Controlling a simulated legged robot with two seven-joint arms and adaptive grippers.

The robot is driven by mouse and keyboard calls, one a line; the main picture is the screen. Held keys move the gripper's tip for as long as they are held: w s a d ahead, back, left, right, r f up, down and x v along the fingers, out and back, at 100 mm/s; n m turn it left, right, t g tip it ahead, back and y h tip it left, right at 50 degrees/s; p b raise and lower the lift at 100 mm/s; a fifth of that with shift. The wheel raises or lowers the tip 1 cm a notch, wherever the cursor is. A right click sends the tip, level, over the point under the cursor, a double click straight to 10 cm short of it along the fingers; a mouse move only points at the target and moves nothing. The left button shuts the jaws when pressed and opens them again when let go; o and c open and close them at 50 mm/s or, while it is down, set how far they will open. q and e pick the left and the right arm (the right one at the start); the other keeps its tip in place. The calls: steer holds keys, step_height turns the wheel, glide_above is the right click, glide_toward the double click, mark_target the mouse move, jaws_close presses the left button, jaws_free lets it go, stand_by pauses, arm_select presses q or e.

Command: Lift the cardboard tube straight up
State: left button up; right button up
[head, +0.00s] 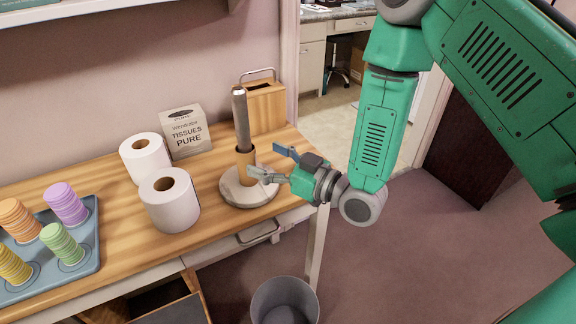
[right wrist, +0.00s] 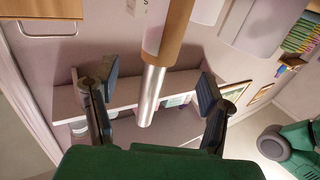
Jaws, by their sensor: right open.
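The brown cardboard tube (head: 245,162) stands upright low on the metal post (head: 240,115) of a holder with a round pale base (head: 236,192). My right gripper (head: 262,162) is open and points left at the tube, beside its right side. In the head view the near finger overlaps the area by the tube's lower part. In the right wrist view the tube (right wrist: 170,35) and the bare post (right wrist: 151,92) appear between the spread fingers of the right gripper (right wrist: 155,85). Contact cannot be told. My left gripper is not in view.
Two white paper rolls (head: 170,205) and a tissue box (head: 187,132) stand left of the holder. A wooden box (head: 266,103) is behind it. A blue tray (head: 84,262) with stacked colored discs is far left. A grey bin (head: 284,302) stands below the table's edge.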

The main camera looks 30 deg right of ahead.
mark_target(255, 154)
steer(key=x, duration=0.6)
steer(key=shift+w, duration=0.1)
steer(key=c, duration=1.3)
